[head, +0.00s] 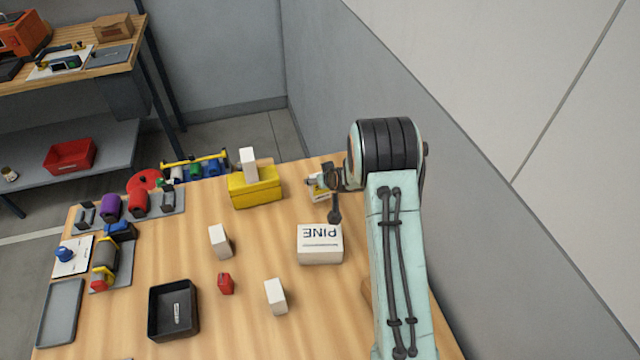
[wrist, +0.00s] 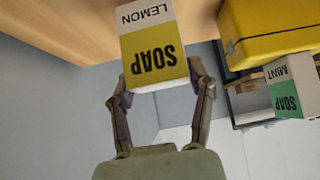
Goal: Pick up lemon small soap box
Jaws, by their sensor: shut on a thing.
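The lemon small soap box (wrist: 152,55) is white and yellow with "LEMON" and "SOAP" on it, upside down in the wrist view. My gripper (wrist: 161,84) is shut on it, with one finger on each side. In the head view the box (head: 318,187) shows just left of my gripper (head: 333,180), near the table's far edge, partly hidden by the fingers. I cannot tell whether it touches the table.
A white box (head: 248,163), labelled mint soap in the wrist view (wrist: 286,92), stands on a yellow container (head: 255,190) to the left. A "PINE" box (head: 320,245) lies nearer. Several small boxes and a black tray (head: 152,322) are on the table. A grey wall is close right.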

